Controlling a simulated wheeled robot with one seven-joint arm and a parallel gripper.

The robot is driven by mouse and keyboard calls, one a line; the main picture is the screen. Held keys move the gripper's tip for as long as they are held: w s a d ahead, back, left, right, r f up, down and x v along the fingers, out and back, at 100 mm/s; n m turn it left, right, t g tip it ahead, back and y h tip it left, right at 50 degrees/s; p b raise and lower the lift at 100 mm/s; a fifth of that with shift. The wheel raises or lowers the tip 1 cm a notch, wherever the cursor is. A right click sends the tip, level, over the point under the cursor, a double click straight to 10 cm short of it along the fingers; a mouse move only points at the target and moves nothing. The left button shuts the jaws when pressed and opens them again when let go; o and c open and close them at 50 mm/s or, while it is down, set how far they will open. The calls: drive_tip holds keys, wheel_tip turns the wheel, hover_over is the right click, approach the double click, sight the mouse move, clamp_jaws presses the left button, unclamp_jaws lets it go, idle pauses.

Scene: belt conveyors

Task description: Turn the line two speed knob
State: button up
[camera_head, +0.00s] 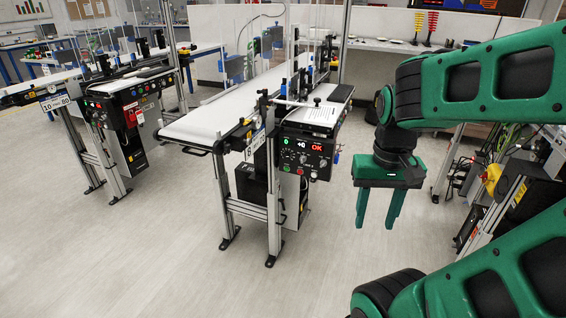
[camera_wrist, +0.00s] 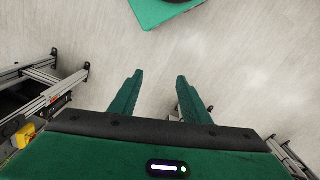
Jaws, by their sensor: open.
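A black control panel (camera_head: 305,155) with a red and green lit display, small knobs and buttons is on the front end of the middle conveyor. Its knobs are too small to tell which is the line two speed knob. My gripper (camera_head: 376,224) is to the right of this panel, apart from it, pointing down over the floor. Its two green fingers are spread and empty. In the wrist view my gripper (camera_wrist: 158,76) is also open, with only floor between its fingers.
The middle conveyor (camera_head: 212,118) has a white belt. Another conveyor (camera_head: 118,84) with its own control box (camera_head: 128,112) stands to the left. A metal frame with a yellow switch box (camera_head: 491,178) stands at the right. The floor (camera_head: 185,262) in front is clear.

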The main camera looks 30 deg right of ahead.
drive_tip(key=w+d+f+m+h, duration=0.25)
drive_tip(key=w+d, duration=0.25)
drive_tip(key=w, duration=0.5)
drive_tip(key=w+d+f+m+h, duration=0.25)
drive_tip(key=w+d+h, duration=0.2)
drive_tip(key=w, duration=0.65)
drive_tip(key=w+d+f+m+h, duration=0.2)
drive_tip(key=w+d+f+h, duration=0.15)
drive_tip(key=w+d, duration=0.45)
drive_tip(key=n+t+h, duration=0.4)
drive_tip(key=t, duration=0.7)
approach(286, 157)
drive_tip(key=shift+y, duration=0.25)
drive_tip(key=x, duration=0.8)
drive_tip(key=shift+c, duration=0.4)
